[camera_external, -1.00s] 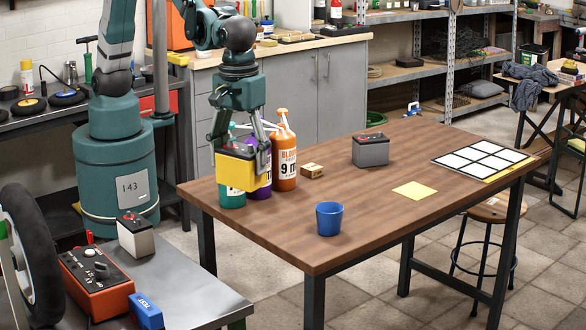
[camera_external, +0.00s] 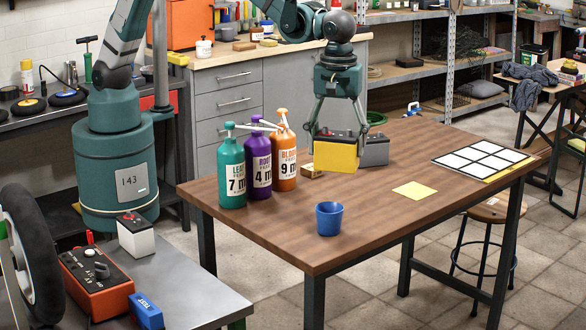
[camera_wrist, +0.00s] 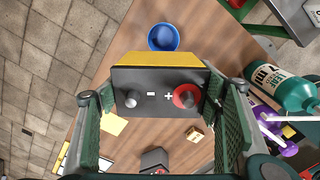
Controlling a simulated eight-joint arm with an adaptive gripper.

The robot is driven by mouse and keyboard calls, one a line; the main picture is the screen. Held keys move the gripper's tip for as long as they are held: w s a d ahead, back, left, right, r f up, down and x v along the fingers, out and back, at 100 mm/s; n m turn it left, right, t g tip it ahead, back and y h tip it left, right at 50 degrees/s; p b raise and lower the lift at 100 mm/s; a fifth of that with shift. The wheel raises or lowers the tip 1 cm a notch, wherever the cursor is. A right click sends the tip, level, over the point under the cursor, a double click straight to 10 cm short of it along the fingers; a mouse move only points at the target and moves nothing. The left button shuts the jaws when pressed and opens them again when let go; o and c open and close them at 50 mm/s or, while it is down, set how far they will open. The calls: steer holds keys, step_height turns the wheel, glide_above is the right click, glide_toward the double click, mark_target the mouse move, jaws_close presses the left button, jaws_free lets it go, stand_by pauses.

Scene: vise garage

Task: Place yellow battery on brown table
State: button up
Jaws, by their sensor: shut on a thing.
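The yellow battery (camera_external: 337,156) has a dark top and is held by my gripper (camera_external: 336,135), which is shut on it. It hangs above the brown table (camera_external: 270,228), in front of a grey battery in the external view. In the wrist view the yellow battery (camera_wrist: 158,92) shows its dark top with two terminals, between the pads of my gripper (camera_wrist: 160,105). The gap between the battery's underside and the table is hard to judge.
Green (camera_external: 231,173), purple (camera_external: 259,168) and orange (camera_external: 285,160) bottles stand left of the held battery. A grey battery (camera_external: 375,152) and a small wooden block (camera_external: 311,171) are close by. A blue cup (camera_external: 329,218), yellow note (camera_external: 414,190) and white-squared sheet (camera_external: 484,160) lie around clear tabletop.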

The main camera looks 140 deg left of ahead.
steer(key=a+n+p, duration=0.1)
steer(key=a+n, duration=0.1)
steer(key=a, duration=1.4)
glide_above(377, 207)
steer(key=shift+f, duration=2.95)
step_height(377, 207, down, 6)
steer(key=shift+f, duration=0.15)
steer(key=shift+f, duration=1.8)
steer(key=shift+f+b, duration=0.1)
steer(key=shift+b, duration=0.25)
steer(key=o, duration=1.5)
